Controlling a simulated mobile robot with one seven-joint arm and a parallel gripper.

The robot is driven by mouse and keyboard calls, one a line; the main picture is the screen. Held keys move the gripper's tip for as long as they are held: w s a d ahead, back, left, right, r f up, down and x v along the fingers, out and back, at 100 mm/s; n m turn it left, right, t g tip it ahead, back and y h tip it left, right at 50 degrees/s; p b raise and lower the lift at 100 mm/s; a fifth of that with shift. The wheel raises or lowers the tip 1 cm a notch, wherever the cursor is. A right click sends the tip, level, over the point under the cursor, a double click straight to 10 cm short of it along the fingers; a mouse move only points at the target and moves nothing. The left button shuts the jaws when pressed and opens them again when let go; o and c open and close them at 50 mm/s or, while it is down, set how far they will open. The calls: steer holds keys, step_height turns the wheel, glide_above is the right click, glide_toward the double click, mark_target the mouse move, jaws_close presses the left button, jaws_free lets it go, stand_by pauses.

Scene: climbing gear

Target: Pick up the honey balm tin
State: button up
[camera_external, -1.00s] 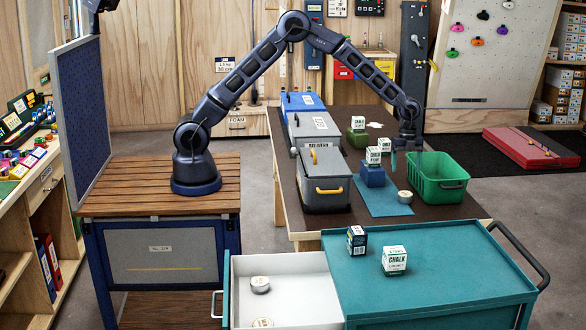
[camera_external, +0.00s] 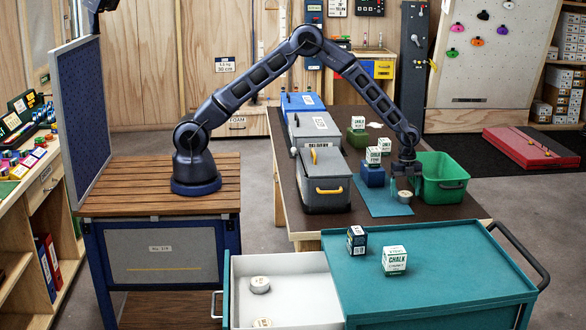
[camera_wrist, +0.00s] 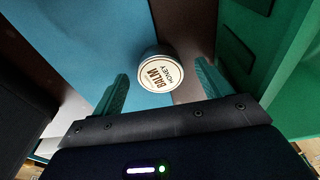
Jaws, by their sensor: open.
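The honey balm tin (camera_wrist: 160,74) is a small round tin whose pale lid reads "BALM HONEY" in the wrist view. In the external view the tin (camera_external: 404,197) sits at the right edge of the blue mat (camera_external: 383,207) on the dark table. My gripper (camera_external: 406,182) is just above the tin. In the wrist view my gripper (camera_wrist: 160,88) is open, with its two green fingers apart, one on each side of the tin's near side. The tin appears between and slightly beyond the fingertips. Whether a finger touches it cannot be told.
A green bin (camera_external: 441,187) stands close to the right of the tin. A blue block with a chalk box (camera_external: 373,156) is to the left. A grey lidded box (camera_external: 326,187) stands farther left. A teal cart top (camera_external: 440,270) with two boxes is in front.

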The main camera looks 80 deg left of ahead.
steer(key=shift+d+f, duration=0.2)
steer(key=shift+f, duration=0.55)
steer(key=c, duration=1.1)
